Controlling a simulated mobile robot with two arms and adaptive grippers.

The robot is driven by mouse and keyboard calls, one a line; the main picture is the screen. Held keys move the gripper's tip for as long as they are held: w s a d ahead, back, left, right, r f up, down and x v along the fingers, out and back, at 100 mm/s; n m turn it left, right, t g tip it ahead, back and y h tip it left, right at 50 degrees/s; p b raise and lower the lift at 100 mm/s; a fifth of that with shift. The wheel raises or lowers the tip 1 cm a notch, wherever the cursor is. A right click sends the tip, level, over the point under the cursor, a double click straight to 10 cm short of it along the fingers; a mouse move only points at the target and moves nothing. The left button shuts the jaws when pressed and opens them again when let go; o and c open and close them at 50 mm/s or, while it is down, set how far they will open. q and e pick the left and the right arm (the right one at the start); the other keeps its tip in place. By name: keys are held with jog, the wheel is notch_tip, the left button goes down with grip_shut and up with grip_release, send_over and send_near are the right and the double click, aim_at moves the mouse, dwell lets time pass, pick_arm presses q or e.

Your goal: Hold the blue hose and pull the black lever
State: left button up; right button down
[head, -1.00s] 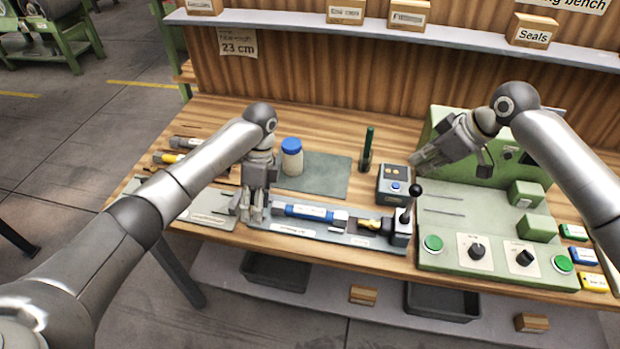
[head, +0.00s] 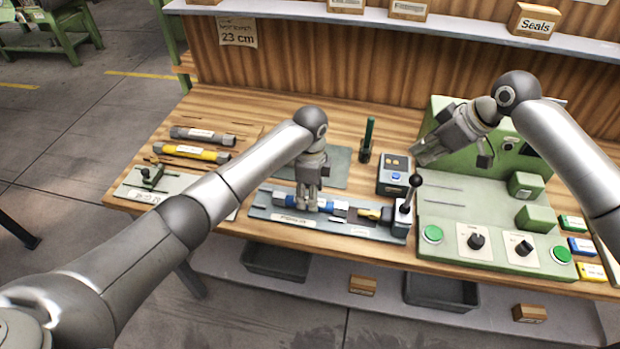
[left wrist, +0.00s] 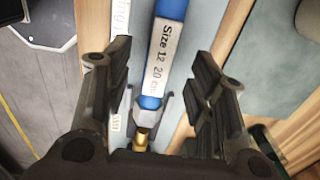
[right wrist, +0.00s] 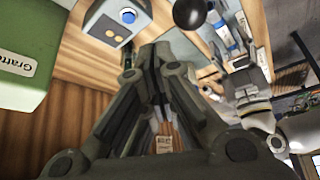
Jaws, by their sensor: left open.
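The blue hose (head: 339,207), with a white label, lies in the grey fixture (head: 262,213) near the bench's front edge. Its label reads "Size 12, 20 cm" in the left wrist view (left wrist: 165,55). My left gripper (head: 307,207) is open above the hose, with a finger on each side of it; contact is not visible. The black lever (head: 415,181) stands upright with a ball knob at the fixture's right end; the knob also shows in the right wrist view (right wrist: 189,13). My right gripper (head: 423,157) is shut and empty, above and behind the lever.
A small box with a blue button (head: 394,176) stands behind the lever. The green machine (head: 440,205) with knobs and green buttons is to the right. A yellow hose (head: 190,152) and a grey hose (head: 200,135) lie at left. A shelf (head: 420,22) runs above.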

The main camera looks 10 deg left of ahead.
pick_arm(q)
jog(key=shift+f, duration=1.75)
grip_shut()
